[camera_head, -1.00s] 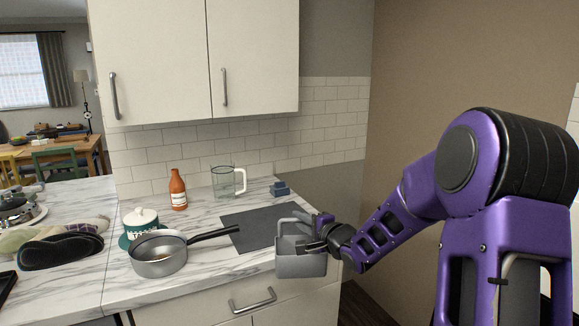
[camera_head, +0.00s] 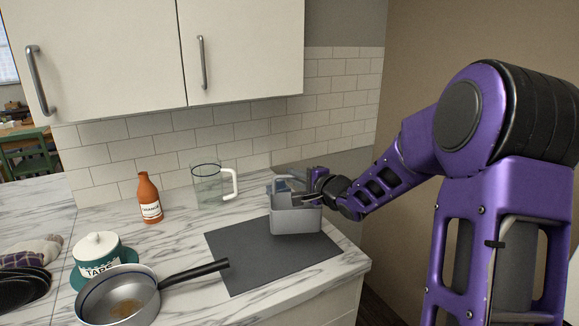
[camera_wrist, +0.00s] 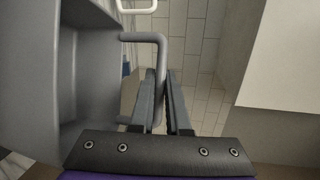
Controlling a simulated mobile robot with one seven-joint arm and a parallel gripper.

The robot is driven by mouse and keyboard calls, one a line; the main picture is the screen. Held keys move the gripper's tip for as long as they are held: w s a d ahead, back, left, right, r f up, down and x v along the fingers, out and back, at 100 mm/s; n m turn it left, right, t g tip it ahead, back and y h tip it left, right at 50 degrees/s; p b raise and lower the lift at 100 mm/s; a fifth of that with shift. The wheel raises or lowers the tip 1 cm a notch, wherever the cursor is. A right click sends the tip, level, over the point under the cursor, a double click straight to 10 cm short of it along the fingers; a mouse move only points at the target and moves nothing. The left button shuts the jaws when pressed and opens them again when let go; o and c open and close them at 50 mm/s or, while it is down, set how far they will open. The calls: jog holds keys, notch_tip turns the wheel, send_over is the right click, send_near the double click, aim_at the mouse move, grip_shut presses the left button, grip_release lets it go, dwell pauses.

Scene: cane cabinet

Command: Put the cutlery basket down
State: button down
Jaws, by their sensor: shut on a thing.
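The grey cutlery basket (camera_head: 296,220) is upright over the back right part of the dark grey mat (camera_head: 240,262) in the head view. I cannot tell whether its base touches the mat. My gripper (camera_head: 308,196) reaches in from the right and is shut on the basket's handle. In the wrist view the handle (camera_wrist: 153,38) runs between the two fingers of my gripper (camera_wrist: 163,78), and the basket's grey wall (camera_wrist: 92,85) fills the left side. The inside of the basket is mostly hidden.
Behind the mat stand a glass pitcher (camera_head: 208,188) and an orange bottle (camera_head: 149,199). A pan (camera_head: 120,298) lies front left, its handle reaching the mat's left edge. A small blue thing (camera_head: 278,187) is behind the basket. The counter ends at right.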

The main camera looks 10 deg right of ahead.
jog(key=shift+w+f+b, duration=0.2)
jog(key=shift+f+b, duration=0.1)
jog(key=shift+f, duration=1.4)
jog(key=shift+w+f+b, duration=0.15)
jog(key=shift+f+b, duration=0.15)
jog(key=shift+f, duration=1.35)
jog(key=c, duration=0.8)
grip_release()
jog(key=shift+f, duration=0.1)
jog(key=shift+s, duration=0.1)
